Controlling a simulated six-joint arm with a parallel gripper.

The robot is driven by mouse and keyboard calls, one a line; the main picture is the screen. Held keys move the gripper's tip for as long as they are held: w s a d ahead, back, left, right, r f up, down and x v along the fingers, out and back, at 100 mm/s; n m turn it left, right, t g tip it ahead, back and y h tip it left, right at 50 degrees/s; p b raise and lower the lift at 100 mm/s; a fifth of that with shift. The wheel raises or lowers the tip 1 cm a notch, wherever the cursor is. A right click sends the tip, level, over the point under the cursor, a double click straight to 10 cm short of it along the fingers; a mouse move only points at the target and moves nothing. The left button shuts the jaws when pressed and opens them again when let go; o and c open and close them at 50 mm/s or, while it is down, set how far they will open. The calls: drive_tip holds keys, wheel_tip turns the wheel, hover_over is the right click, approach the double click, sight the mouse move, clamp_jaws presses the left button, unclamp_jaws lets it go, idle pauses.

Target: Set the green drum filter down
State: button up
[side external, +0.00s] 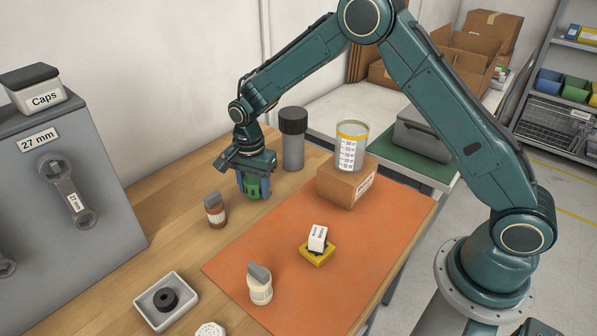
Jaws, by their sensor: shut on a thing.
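The green drum filter (253,187) is between the fingers of my gripper (254,185), at the back left of the wooden table, just beyond the edge of the orange mat (300,277). My gripper points down and is shut on the filter. The filter looks upright, and its lower end is close to the tabletop. I cannot tell from this view whether it touches the wood. The fingers hide part of its sides.
A dark-capped grey cylinder (293,150) stands close behind right. A brown bottle-like part (215,213) stands to the front left. A cardboard box (343,187) bears a clear jar (350,147). A yellow part (317,252), a cream part (260,287) and a white tray (145,312) are nearer.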

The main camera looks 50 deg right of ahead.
sight(253, 179)
drive_tip(key=shift+f, duration=0.15)
drive_tip(key=o, duration=1)
wheel_tip(253, 179, up, 12)
drive_tip(key=shift+r, duration=0.2)
idle(0.4)
